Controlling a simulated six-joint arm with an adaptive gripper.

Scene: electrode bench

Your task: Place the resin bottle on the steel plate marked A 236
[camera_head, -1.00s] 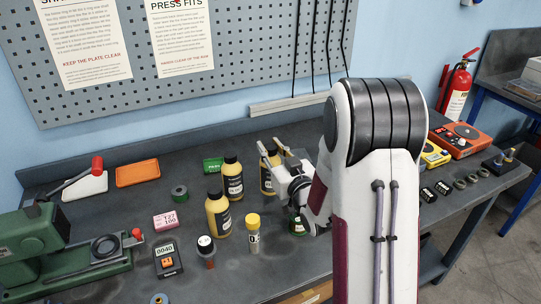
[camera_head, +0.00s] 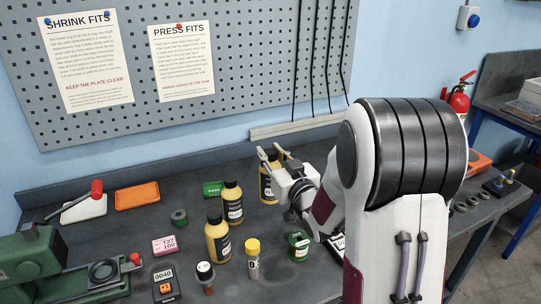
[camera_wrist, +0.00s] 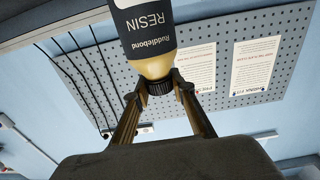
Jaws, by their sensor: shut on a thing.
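The resin bottle (camera_head: 267,188), yellow with a dark label and black cap, is in my gripper (camera_head: 272,152). In the wrist view the label of the resin bottle (camera_wrist: 150,25) reads RESIN, upside down in the picture. There the two fingers of my gripper (camera_wrist: 162,92) are shut on its cap and neck. The bottle's base is outside the wrist view. In the head view the bottle appears upright, behind two similar bottles. I cannot make out a plate marked A 236; my arm covers part of the bench on the right.
Two similar yellow bottles (camera_head: 232,203) (camera_head: 217,240) stand left of my gripper. A green tin (camera_head: 299,246), a yellow-capped jar (camera_head: 253,260) and a small brown bottle (camera_head: 205,277) stand in front. A green press (camera_head: 40,265) is at left. A pegboard (camera_head: 240,70) is behind.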

